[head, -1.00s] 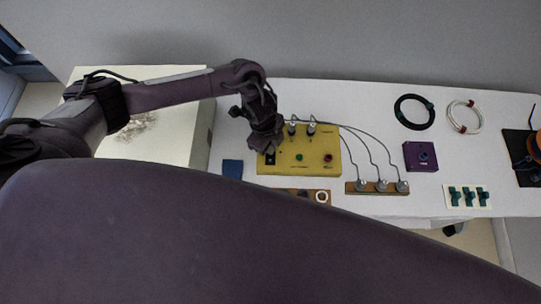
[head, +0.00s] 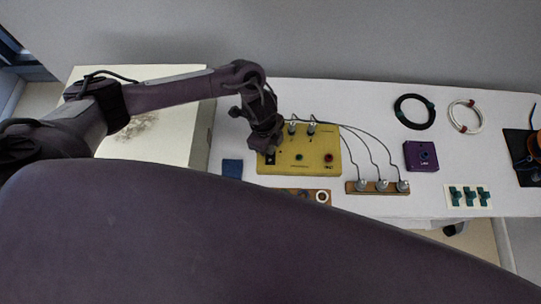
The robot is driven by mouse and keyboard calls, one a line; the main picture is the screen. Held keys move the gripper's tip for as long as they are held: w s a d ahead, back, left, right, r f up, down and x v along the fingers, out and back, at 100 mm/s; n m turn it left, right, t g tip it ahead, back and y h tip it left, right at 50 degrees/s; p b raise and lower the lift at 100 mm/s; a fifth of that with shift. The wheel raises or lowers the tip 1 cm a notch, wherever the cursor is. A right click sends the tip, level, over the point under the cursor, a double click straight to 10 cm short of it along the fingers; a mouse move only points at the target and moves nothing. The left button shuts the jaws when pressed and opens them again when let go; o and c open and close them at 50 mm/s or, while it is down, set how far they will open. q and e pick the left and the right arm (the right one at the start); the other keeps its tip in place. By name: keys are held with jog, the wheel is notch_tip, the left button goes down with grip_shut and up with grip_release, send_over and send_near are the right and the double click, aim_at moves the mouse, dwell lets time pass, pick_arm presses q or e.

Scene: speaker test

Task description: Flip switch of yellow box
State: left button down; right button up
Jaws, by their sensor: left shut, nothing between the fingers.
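The yellow box (head: 312,160) lies on the white table, with a green knob, a red knob and two cable plugs on its top. A black switch plate (head: 270,158) shows at its left end. My left gripper (head: 268,148) points down over that left end, shut and empty, with its tips at or just above the switch plate. Whether it touches the switch I cannot tell, and the switch lever is hidden. My right gripper is not in view.
A wooden strip with metal terminals (head: 378,187) joins the box by cables. A purple box (head: 420,156), a black cable coil (head: 414,111), a white coil (head: 466,116) and green connectors (head: 469,196) lie to the right. A blue block (head: 232,168) lies left of the yellow box.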

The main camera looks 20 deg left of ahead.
pick_arm(q)
jog(key=shift+f+b, duration=0.45)
jog(key=shift+f, duration=0.2)
notch_tip(320, 180, up, 7)
jog(key=p, duration=0.7)
jog(key=shift+r, duration=0.1)
dwell(0.6)
